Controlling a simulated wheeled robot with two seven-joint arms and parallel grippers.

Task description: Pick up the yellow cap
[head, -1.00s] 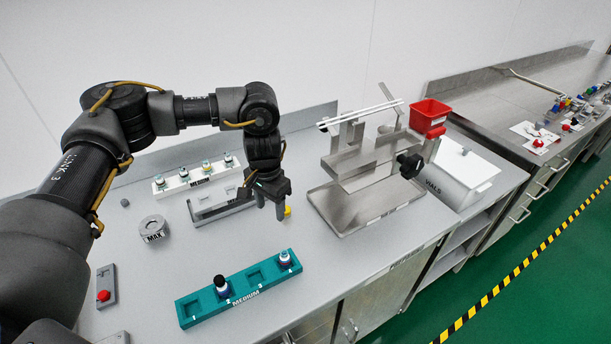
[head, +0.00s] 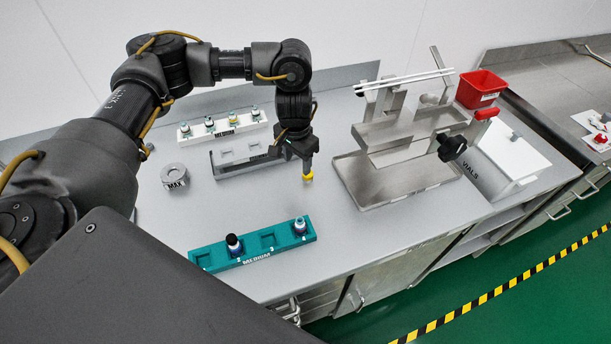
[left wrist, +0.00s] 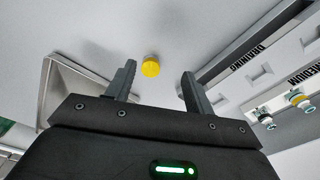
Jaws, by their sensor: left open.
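The yellow cap (head: 308,177) is a small cylinder on the grey bench, between the grey drain rack and the steel stand. In the left wrist view the yellow cap (left wrist: 151,67) shows ahead of the fingertips, between their lines. My left gripper (head: 305,170) points down at the cap, and its finger overlaps the cap in the head view. In the left wrist view my left gripper (left wrist: 158,75) is open, with nothing between its fingers. Whether a finger touches the cap cannot be told. My right gripper is not in view.
A teal rack (head: 215,257) with a few vials stands in front. A white rack (head: 187,138) and a grey drain rack (head: 222,169) stand behind. The steel stand (head: 370,195) with a red bin (head: 481,88) is to the right. A round grey MAX piece (head: 174,178) lies left.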

